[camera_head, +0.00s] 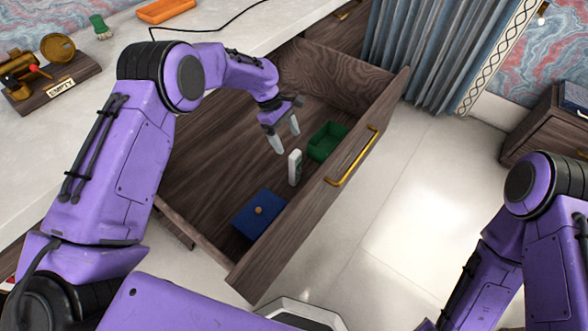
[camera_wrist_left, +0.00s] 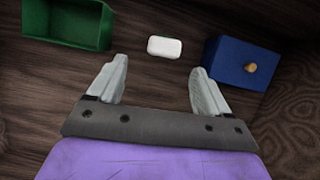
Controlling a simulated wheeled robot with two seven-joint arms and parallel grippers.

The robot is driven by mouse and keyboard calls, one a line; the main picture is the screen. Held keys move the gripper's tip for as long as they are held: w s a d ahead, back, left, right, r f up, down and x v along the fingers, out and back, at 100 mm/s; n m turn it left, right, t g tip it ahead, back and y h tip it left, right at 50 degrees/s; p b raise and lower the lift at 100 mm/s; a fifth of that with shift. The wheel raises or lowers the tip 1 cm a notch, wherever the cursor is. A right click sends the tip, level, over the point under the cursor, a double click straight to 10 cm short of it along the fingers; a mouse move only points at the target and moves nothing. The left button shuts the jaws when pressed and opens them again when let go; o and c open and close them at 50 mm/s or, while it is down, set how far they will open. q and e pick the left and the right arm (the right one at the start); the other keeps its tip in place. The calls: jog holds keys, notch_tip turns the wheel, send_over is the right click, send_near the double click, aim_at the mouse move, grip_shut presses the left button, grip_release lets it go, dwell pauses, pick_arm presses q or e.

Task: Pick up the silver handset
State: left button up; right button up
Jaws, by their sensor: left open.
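A silver-white handset (camera_head: 295,167) stands upright in the open drawer, between a green box and a blue box. In the left wrist view it shows end-on as a small white rounded block (camera_wrist_left: 165,47), ahead of and between the fingertips. My left gripper (camera_head: 284,141) is open and empty inside the drawer, a little above and to the left of the handset, apart from it. Its two grey fingers also show in the left wrist view (camera_wrist_left: 160,75). My right gripper is not in view; only part of my right arm shows at the right.
The wooden drawer (camera_head: 196,173) is pulled out, with a gold handle (camera_head: 352,158) on its front. The green box (camera_head: 327,140) and the blue box with a knob (camera_head: 255,222) flank the handset. A pale desktop (camera_head: 60,135) lies left. The drawer's left floor is bare.

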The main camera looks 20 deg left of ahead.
aim_at(294, 153)
pick_arm(q)
jog(key=x, duration=0.5)
jog(key=shift+s+d, duration=0.35)
jog(key=shift+d, duration=0.1)
jog(key=shift+f, duration=0.2)
grip_shut()
jog(key=shift+r, duration=0.1)
